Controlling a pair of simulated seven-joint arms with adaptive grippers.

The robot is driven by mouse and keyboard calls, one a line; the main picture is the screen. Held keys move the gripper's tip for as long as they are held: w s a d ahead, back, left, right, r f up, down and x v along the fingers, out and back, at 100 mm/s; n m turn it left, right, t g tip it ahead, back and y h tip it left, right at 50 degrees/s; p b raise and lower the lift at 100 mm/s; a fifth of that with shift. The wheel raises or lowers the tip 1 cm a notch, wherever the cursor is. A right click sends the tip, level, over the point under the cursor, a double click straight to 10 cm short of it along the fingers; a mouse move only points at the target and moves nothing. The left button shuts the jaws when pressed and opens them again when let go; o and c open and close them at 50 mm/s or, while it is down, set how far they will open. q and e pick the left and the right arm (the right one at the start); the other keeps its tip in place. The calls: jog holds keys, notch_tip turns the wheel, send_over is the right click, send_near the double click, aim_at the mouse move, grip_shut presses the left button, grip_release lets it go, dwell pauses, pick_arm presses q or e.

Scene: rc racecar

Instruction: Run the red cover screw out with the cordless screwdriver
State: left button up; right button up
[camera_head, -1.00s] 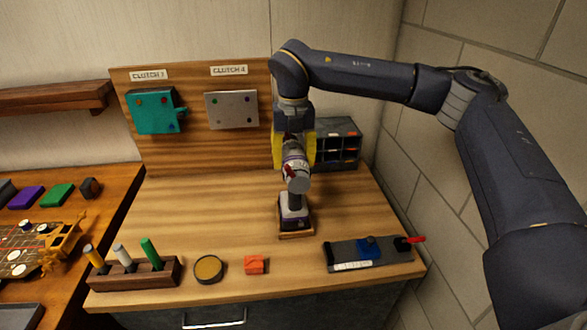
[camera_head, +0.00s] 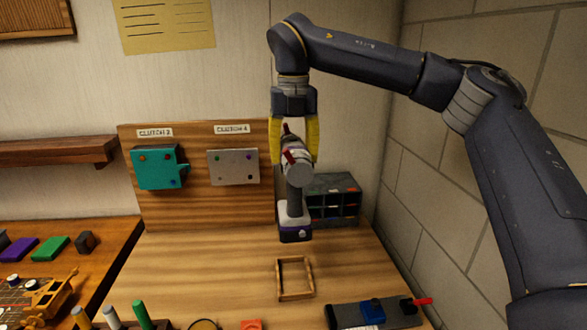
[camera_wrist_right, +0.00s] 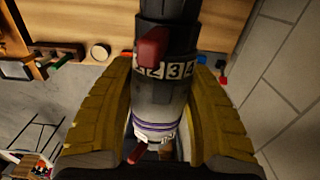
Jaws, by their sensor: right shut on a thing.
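The cordless screwdriver (camera_head: 299,178) hangs upright-handled in my right gripper (camera_head: 294,160), whose yellow fingers are shut on its body. Its dark base is above the bench, apart from the empty wooden frame (camera_head: 282,280). In the right wrist view the screwdriver (camera_wrist_right: 155,105) lies between the yellow fingers, with a numbered collar and a red tab. A teal housing (camera_head: 156,170) under a clutch label on the wooden board carries small red heads (camera_head: 142,158) along its top and a blue one below. Which is the cover screw I cannot tell. My left gripper is out of view.
A grey plate (camera_head: 233,168) with small coloured heads is on the board beside the teal housing. A compartment rack (camera_head: 335,200) stands behind the tool. A dark fixture (camera_head: 345,317) with a red handle is at front right.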

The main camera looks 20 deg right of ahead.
aim_at(293, 142)
jog(key=shift+r, duration=2.8)
